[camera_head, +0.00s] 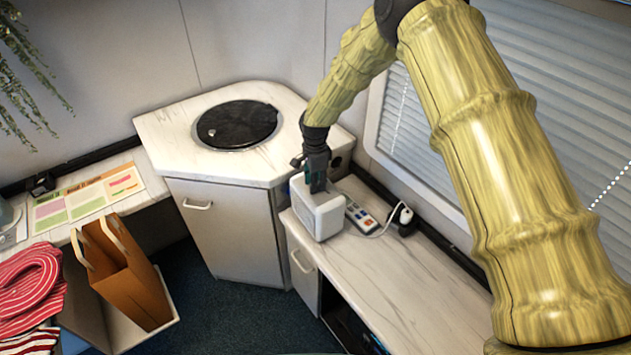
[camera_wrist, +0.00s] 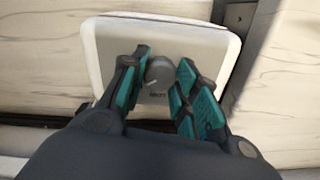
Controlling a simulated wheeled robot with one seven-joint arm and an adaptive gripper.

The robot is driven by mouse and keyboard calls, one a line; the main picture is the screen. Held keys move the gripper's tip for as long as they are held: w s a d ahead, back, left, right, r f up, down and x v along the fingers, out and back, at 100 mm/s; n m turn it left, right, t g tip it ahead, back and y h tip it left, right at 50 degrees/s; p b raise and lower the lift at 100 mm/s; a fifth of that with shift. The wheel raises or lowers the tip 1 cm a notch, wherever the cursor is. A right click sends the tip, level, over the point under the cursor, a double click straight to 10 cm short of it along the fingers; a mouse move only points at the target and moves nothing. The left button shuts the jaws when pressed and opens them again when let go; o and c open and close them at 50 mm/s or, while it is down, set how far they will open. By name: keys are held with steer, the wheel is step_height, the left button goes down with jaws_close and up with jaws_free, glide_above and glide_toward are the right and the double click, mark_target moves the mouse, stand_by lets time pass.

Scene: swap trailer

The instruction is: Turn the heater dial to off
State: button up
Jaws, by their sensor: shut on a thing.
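The heater (camera_head: 321,217) is a small white box with rounded edges on the marble-look counter in the head view. Its grey top panel fills the upper middle of the wrist view (camera_wrist: 205,35). The round grey dial (camera_wrist: 159,71) sits on that panel, with a light pointer line toward its lower left and small lettering below it. My gripper (camera_wrist: 160,78) reaches down over the heater, its teal-padded fingers on both sides of the dial, shut on it. In the head view my gripper (camera_head: 317,185) hides the dial. The dial's setting marks are too small to read.
A power strip (camera_head: 361,217) with a plugged-in white cord lies right of the heater. A corner cabinet with a round black lid (camera_head: 236,124) stands behind. The counter front (camera_head: 385,275) is clear. A brown paper bag (camera_head: 125,272) and striped cloth (camera_head: 30,292) are at left.

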steer(key=shift+b, duration=0.3)
steer(key=n+b, duration=0.2)
steer(key=n, duration=0.2)
steer(key=shift+f+b, duration=0.15)
steer(key=shift+b, duration=0.15)
steer(key=n+b, duration=0.2)
steer(key=n, duration=0.4)
steer(key=shift+b, duration=0.35)
steer(key=n+b, duration=0.1)
steer(key=n, duration=0.4)
steer(key=shift+n, duration=0.4)
steer(key=n+b, duration=0.1)
steer(key=n, duration=0.4)
steer(key=shift+n, duration=0.4)
steer(key=o, duration=1)
steer(key=shift+o, duration=0.2)
